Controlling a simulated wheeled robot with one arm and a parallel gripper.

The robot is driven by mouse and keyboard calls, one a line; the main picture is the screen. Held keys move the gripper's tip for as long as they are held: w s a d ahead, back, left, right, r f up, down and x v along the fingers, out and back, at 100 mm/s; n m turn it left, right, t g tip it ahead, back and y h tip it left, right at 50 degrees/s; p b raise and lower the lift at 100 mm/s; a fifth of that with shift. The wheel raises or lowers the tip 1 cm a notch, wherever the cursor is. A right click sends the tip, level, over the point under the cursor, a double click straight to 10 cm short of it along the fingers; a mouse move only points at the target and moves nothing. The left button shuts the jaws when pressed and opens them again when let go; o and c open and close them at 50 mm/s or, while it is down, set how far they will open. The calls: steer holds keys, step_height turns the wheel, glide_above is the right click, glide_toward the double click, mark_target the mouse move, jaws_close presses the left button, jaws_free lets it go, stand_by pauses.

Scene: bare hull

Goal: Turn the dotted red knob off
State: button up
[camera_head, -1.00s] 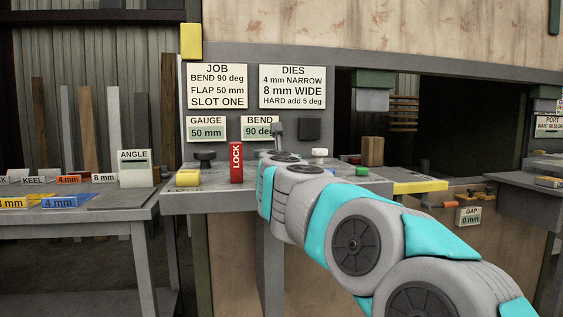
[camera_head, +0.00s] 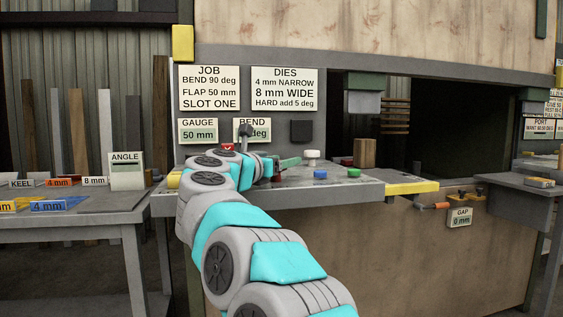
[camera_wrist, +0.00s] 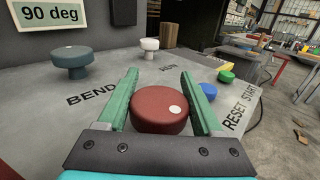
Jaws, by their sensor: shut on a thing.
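The red knob (camera_wrist: 158,110) is round and dark red with one white dot (camera_wrist: 175,110) on its top, right of centre. It stands on the grey console top between the two green fingers of my gripper (camera_wrist: 158,76) in the wrist view. The fingers are closed against its left and right sides. In the head view my gripper (camera_head: 284,167) reaches over the console from the left, and the knob is mostly hidden there by my arm.
A dark blue-grey knob (camera_wrist: 70,60) stands near the BEND label. A white knob (camera_wrist: 150,46) is beyond the fingers. A blue button (camera_wrist: 208,90) and a green button (camera_wrist: 226,77) sit to the right. A red lock block (camera_head: 228,148) shows behind my arm.

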steer(key=shift+r, duration=0.1)
stand_by(0.3)
steer(key=o, duration=1.4)
steer(key=shift+c, duration=0.2)
steer(key=shift+s, duration=0.1)
steer(key=b+v, duration=0.1)
steer(key=v, duration=0.5)
steer(key=shift+s+a+b, duration=0.25)
steer(key=shift+b, duration=0.15)
steer(key=shift+s+a, duration=0.15)
steer(key=shift+s, duration=0.3)
